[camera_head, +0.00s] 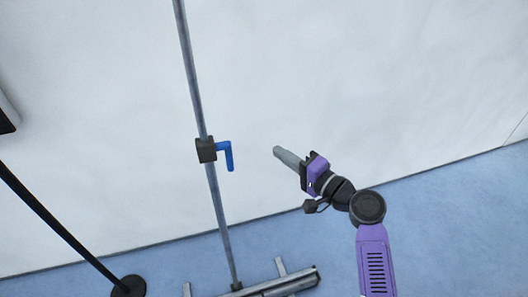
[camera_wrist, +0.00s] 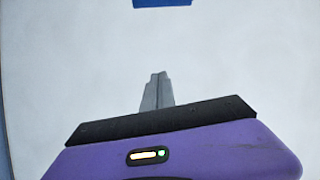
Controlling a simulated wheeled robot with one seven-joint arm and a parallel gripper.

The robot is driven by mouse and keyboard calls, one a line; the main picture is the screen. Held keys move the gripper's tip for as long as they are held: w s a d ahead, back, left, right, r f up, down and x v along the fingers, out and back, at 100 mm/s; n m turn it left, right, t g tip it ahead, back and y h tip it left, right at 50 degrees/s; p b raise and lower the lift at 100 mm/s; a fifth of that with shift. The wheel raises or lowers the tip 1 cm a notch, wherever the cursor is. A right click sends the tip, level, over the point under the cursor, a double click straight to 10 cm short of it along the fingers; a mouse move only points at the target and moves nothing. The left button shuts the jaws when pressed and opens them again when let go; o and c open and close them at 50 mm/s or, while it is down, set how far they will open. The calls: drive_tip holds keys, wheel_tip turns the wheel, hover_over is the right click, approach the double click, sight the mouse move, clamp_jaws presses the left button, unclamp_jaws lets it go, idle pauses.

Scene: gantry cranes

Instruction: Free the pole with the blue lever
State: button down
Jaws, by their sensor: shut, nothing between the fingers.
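The blue lever (camera_head: 228,156) sticks out to the right of a dark clamp block (camera_head: 206,150) on the thin grey pole (camera_head: 191,70), and its end bends downward. The pole stands slightly tilted in the head view. My gripper (camera_head: 277,151) is shut and empty, to the right of the lever and apart from it, with its fingers pointing left. In the wrist view my closed fingers (camera_wrist: 158,78) point up the picture. A blue piece (camera_wrist: 162,2), likely the lever, shows at the top edge, beyond the fingertips and cut off by the frame.
A metal base (camera_head: 285,284) with short feet sits at the pole's foot. A black pole (camera_head: 60,222) on a round black foot (camera_head: 128,287) stands at the left. A dark object (camera_head: 5,115) shows at the left edge. A white wall (camera_head: 400,80) stands behind. The blue floor is clear at right.

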drive_tip(key=y, duration=0.1)
drive_tip(key=s+a+f+g, duration=0.1)
drive_tip(key=s+g+y, duration=0.1)
drive_tip(key=shift+s+a+f+y, duration=0.25)
drive_tip(key=shift+a+y, duration=0.05)
drive_tip(key=shift+a, duration=0.05)
drive_tip(key=w+a+p, duration=0.2)
drive_tip(key=a, duration=0.7)
drive_tip(key=shift+w+a, duration=0.15)
drive_tip(key=shift+r+p, duration=0.1)
drive_tip(key=shift+p, duration=0.35)
